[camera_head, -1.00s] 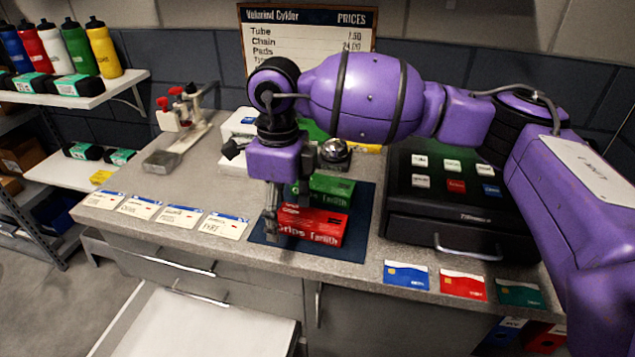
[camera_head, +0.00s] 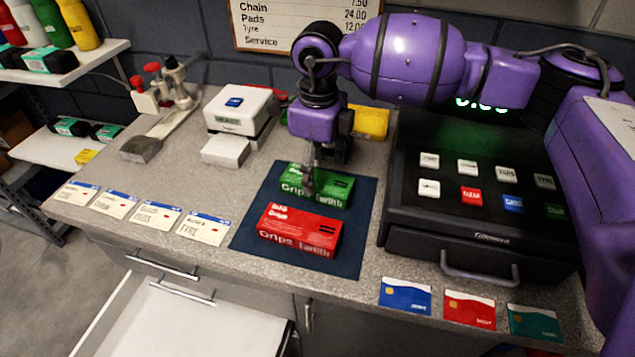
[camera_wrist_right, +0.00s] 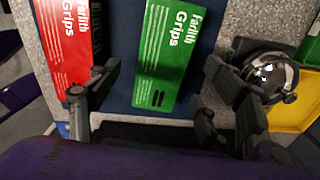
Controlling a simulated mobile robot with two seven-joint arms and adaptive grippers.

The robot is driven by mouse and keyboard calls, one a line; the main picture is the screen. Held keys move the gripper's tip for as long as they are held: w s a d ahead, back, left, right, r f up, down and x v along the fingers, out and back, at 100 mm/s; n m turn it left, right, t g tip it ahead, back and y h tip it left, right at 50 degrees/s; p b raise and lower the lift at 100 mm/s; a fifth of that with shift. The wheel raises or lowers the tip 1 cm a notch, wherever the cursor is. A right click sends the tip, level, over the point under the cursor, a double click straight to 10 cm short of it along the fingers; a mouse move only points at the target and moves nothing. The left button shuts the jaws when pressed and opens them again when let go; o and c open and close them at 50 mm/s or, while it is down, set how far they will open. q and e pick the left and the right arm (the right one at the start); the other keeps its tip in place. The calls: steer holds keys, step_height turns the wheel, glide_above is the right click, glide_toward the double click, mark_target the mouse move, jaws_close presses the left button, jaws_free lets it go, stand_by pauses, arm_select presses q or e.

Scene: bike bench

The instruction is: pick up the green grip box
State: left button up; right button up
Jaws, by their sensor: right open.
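The green grip box (camera_head: 334,190) lies on a dark blue mat (camera_head: 345,255) on the counter, just behind the red grip box (camera_head: 298,229). My right gripper (camera_head: 314,178) is above the green box, pointing down, and its fingers hide part of it. In the right wrist view the green box (camera_wrist_right: 168,50) lies between the spread fingers of my right gripper (camera_wrist_right: 155,88). The red box (camera_wrist_right: 66,42) is beside the left finger there. The gripper is open and empty; I cannot tell how high it is above the box. My left gripper is not in view.
A black cash register (camera_head: 480,225) stands right of the mat. A bell (camera_wrist_right: 270,75) is close to the right finger. Price cards (camera_head: 154,216) and bank cards (camera_head: 405,296) line the front.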

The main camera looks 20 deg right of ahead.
mark_target(317, 179)
steer(key=f, duration=0.4)
steer(key=shift+w+a, duration=0.1)
steer(key=shift+w, duration=0.1)
steer(key=c, duration=1.3)
